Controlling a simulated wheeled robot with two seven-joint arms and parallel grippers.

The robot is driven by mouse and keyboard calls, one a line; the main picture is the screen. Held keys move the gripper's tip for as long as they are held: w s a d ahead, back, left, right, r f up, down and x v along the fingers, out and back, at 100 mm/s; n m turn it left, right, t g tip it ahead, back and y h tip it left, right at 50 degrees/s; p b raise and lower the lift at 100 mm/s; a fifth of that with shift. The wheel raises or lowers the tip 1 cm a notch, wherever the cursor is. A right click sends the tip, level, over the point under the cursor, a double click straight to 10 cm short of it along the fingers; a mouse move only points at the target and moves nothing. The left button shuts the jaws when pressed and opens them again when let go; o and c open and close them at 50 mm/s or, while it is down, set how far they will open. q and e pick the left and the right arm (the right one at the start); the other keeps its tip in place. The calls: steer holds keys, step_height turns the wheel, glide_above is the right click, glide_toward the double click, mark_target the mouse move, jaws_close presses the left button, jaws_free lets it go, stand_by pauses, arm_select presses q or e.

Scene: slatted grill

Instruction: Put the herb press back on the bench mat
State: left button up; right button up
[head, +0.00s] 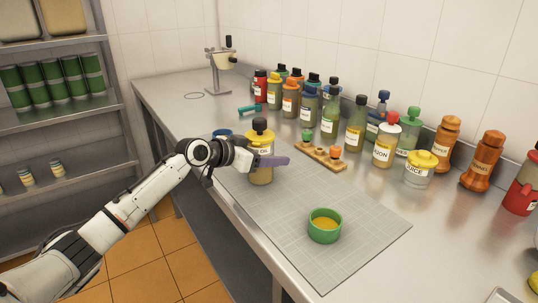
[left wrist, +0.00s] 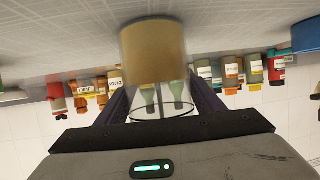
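The herb press (head: 261,173) looks to be the clear vessel with yellow contents, a pale label and a black top. It is upright over the far left part of the grey bench mat (head: 370,238); I cannot tell whether its base touches the mat. My left gripper (head: 272,161) has its purple fingers on either side of the vessel and looks shut on it; one finger is mostly hidden behind it. In the left wrist view the tan end of the herb press (left wrist: 153,52) shows between the fingers. My right gripper is not in view.
A green bowl with yellow contents (head: 325,226) stands on the mat. A small wooden rack (head: 321,156) and a row of bottles, with a juice jar (head: 420,170), stand behind it. A blue dish (head: 222,133) is behind my gripper. A stand (head: 214,75) is at the far end.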

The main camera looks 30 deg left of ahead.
arm_select(q)
steer(key=shift+o, duration=1.3)
steer(key=shift+r, duration=0.2)
steer(key=shift+s+a, duration=0.15)
steer(key=shift+s, duration=0.25)
steer(key=b+v, duration=0.1)
steer(key=v, duration=1)
steer(key=shift+r, duration=0.15)
